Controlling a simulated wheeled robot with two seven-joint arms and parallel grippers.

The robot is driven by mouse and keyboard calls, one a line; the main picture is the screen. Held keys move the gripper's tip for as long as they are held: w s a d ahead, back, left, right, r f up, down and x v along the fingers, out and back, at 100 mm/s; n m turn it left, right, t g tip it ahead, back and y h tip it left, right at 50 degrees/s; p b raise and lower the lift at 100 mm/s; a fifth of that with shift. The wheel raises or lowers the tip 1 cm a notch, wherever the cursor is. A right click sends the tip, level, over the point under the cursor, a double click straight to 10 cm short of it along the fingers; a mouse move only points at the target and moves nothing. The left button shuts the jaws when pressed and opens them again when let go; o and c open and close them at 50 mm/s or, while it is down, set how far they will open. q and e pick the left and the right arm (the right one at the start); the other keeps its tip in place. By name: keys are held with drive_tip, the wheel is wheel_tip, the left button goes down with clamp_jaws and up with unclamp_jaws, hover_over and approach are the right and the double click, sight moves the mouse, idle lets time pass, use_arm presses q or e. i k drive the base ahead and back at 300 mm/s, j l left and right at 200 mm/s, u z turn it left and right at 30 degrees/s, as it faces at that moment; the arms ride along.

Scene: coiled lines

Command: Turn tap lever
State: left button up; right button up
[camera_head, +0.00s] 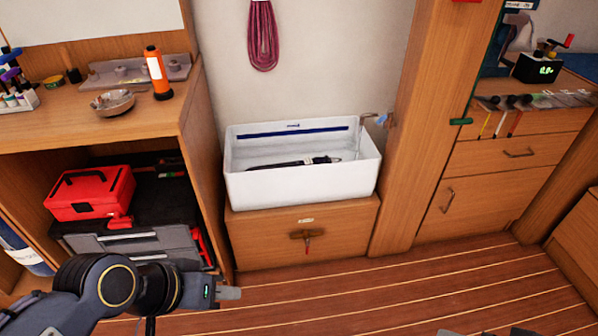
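A white rectangular basin (300,187) stands on a low wooden cabinet against the wall. A small tap (367,116) with a blue part (381,119) beside it shows at the basin's back right corner. A brass fitting with a red-tipped lever (307,241) sits on the cabinet front below the basin, the lever pointing down. I cannot tell which one is the task's lever. My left gripper (229,293) is low at the left, apart from both. It shows side-on, so its opening is unclear. Only a sliver of what seems my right gripper (450,332) shows at the bottom edge.
A dark rod-like object (293,163) lies in the basin. At left, a wooden shelf unit holds a red toolbox (91,194), an orange bottle (157,73) and a metal bowl (112,102). A wooden post (415,125) stands right of the basin. The striped floor before the cabinet is clear.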

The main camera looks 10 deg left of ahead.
sight(390, 113)
drive_tip(key=i+j, duration=0.2)
drive_tip(key=i, duration=0.4)
drive_tip(key=i+j+u, duration=0.1)
drive_tip(key=i, duration=0.55)
